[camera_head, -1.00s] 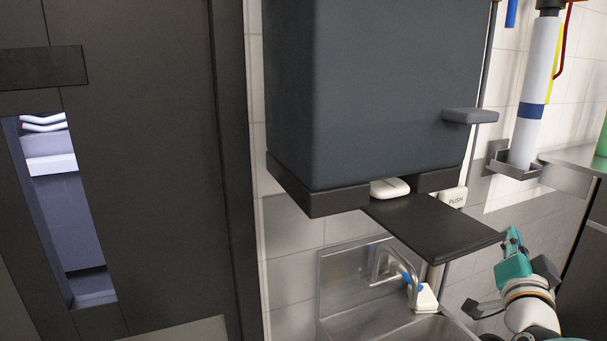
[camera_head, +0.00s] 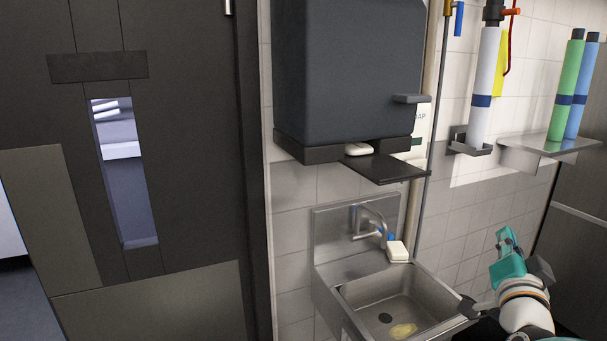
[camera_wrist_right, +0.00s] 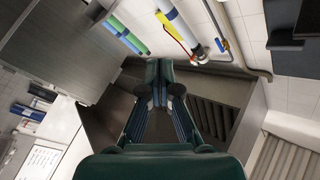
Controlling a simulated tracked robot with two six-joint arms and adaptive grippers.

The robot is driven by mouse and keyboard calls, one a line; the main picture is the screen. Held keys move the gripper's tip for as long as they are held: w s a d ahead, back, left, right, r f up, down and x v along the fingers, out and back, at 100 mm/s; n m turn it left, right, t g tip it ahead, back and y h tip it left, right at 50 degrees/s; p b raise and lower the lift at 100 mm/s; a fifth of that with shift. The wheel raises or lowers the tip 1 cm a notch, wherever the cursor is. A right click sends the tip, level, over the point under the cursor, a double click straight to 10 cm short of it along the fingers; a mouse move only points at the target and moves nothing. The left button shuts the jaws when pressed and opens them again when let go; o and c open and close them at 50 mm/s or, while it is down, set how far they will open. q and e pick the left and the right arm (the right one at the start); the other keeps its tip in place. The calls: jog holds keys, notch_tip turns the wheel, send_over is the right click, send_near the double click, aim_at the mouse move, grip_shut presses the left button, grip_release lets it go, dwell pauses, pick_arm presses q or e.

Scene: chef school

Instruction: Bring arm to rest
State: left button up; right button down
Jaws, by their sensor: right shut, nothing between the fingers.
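My right arm (camera_head: 524,300) comes in at the lower right of the head view, to the right of the sink. Its teal gripper (camera_head: 505,241) points upward and is in front of the tiled wall, touching nothing that I can see. In the right wrist view the fingertips of the right gripper (camera_wrist_right: 160,99) are together with nothing between them. My left gripper does not show in any view.
A steel sink (camera_head: 350,302) with a tap (camera_head: 375,213) stands left of the arm. Above it hangs a large dark box (camera_head: 345,75) with a flat black shelf (camera_head: 388,168). Green (camera_head: 566,90) and blue (camera_head: 583,92) rolls stand on a wall shelf (camera_head: 530,143). A dark door (camera_head: 190,150) is at left.

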jog(key=w+a+f+n+g+y, duration=0.1)
jog(key=w+a+f+g, duration=0.1)
jog(key=f, duration=0.7)
jog(key=w+a+f+n+g+y, duration=0.1)
jog(key=a+f+y, duration=0.1)
jog(key=f, duration=0.8)
jog(key=s+a+f+n+g+y, duration=0.2)
jog(key=s+a+f+g, duration=0.15)
jog(key=f, duration=0.75)
jog(key=s+a+f+n+g+y, duration=0.25)
jog(key=a+f, duration=0.25)
jog(key=f, duration=0.6)
jog(key=s+a+f+n+g+y, duration=0.1)
jog(key=s+a+f+g, duration=0.2)
jog(key=s, duration=0.5)
jog(key=s+a+f+n+g+y, duration=0.1)
jog(key=s+a+f+g, duration=0.1)
jog(key=s+a+f, duration=0.2)
jog(key=s+a+f+n+g+y, duration=0.1)
jog(key=s+a+f+g+y, duration=0.1)
jog(key=s+f, duration=0.4)
jog(key=s+a+g, duration=0.1)
jog(key=s+a, duration=0.1)
jog(key=s, duration=0.3)
jog(key=shift+s+a+f+g, duration=0.25)
jog(key=shift+s+a+g, duration=0.05)
jog(key=shift+s, duration=0.1)
